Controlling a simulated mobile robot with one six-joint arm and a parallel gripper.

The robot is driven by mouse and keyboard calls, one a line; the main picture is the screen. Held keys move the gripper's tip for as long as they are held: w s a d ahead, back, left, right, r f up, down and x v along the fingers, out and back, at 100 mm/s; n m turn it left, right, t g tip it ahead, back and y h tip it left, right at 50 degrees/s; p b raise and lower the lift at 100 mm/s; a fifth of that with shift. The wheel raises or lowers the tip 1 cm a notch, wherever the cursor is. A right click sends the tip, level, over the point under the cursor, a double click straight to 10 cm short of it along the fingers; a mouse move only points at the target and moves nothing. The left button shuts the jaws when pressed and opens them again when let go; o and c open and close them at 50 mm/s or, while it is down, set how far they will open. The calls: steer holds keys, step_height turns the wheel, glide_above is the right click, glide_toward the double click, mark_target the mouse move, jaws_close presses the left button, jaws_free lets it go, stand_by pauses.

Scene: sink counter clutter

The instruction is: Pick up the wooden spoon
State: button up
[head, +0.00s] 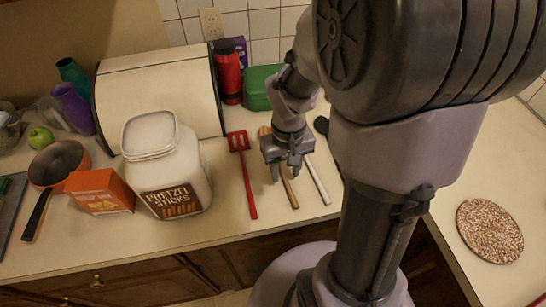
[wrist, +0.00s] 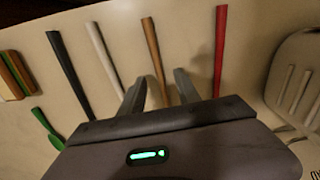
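The wooden spoon (head: 290,192) lies on the counter, its brown handle pointing toward the front edge in the head view. Its upper part is mostly hidden behind my gripper (head: 285,177). In the wrist view the spoon's handle (wrist: 153,48) runs down between the two fingers of my gripper (wrist: 160,76). The fingers are apart, one on each side of the handle, with a visible gap to it. My gripper is open and empty. Whether the fingertips are level with the handle cannot be told.
A red slotted turner (head: 246,175) lies left of the spoon, and a white-handled utensil (head: 318,180) lies close on its right. A black-handled utensil (wrist: 68,70) lies farther along. A pretzel jar (head: 168,175), orange box (head: 100,190) and pan (head: 60,160) stand left. A round trivet (head: 489,231) lies right.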

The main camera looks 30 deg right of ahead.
step_height(320, 180, down, 2)
steer(key=shift+f, duration=0.1)
steer(key=shift+r, duration=0.2)
jaws_close()
